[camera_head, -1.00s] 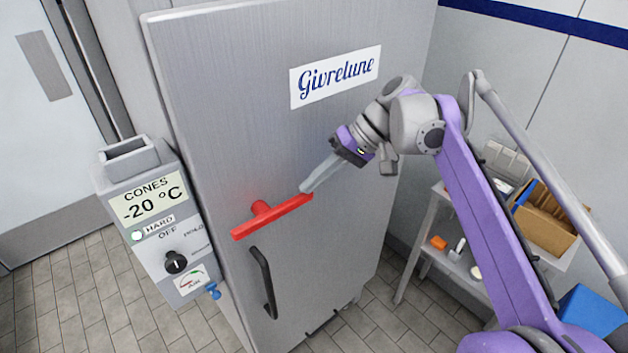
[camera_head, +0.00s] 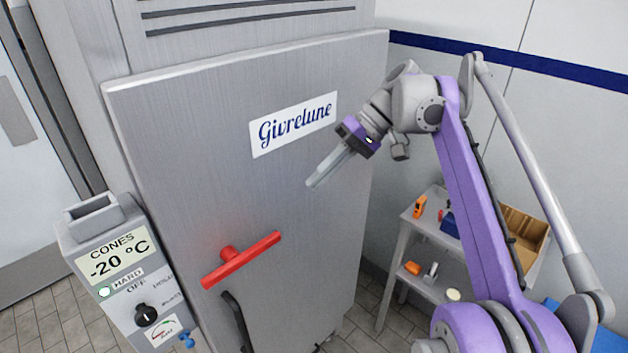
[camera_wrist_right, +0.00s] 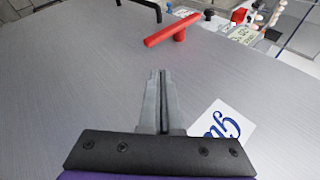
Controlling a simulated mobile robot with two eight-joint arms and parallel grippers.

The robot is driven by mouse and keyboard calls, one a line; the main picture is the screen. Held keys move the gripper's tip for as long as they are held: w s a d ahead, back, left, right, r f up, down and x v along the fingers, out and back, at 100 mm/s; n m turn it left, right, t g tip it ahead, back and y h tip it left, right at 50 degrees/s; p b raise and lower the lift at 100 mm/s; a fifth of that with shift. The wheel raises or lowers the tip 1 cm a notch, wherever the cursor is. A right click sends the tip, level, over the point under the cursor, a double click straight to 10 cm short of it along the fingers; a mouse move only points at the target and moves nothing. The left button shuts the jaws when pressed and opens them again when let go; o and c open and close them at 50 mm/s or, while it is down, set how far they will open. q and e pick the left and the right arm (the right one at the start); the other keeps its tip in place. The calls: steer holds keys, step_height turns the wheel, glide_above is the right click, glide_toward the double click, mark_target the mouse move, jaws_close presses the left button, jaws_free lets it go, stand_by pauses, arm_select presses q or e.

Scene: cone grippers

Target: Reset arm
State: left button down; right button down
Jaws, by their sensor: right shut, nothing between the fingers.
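My right gripper (camera_head: 313,183) is shut and empty, in front of the grey freezer door (camera_head: 200,180), below and right of the "Givrelune" label (camera_head: 293,124). In the right wrist view its two fingers (camera_wrist_right: 160,75) lie together with nothing between them. A red T-shaped handle (camera_head: 241,259) on the door is below and left of the fingertips, apart from them; it also shows in the right wrist view (camera_wrist_right: 172,30). My left gripper is not in view.
A control box (camera_head: 125,270) reading "CONES -20 °C" stands left of the door. A black door handle (camera_head: 236,322) is below the red one. A shelf cart (camera_head: 393,260) with a cardboard box (camera_head: 524,240) and small items stands at the right, behind my right arm.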

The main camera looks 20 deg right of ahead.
steer(key=shift+s+a, duration=0.1)
steer(key=s+a+f+t+h, duration=0.1)
steer(key=s+f+h, duration=0.2)
steer(key=s+f, duration=0.3)
steer(key=s+a+f+t+h, duration=0.2)
steer(key=s+f, duration=0.3)
steer(key=f, duration=0.9)
steer(key=s+a+f+t+h, duration=0.1)
steer(key=s+f+h, duration=0.3)
steer(key=f, duration=0.6)
steer(key=s+t, duration=0.1)
steer(key=s, duration=0.1)
steer(key=shift+s+a+m, duration=0.2)
steer(key=shift+s+m, duration=0.15)
steer(key=shift+m, duration=0.05)
steer(key=c, duration=1.5)
jaws_free()
steer(key=shift+r, duration=0.1)
steer(key=shift+c, duration=0.2)
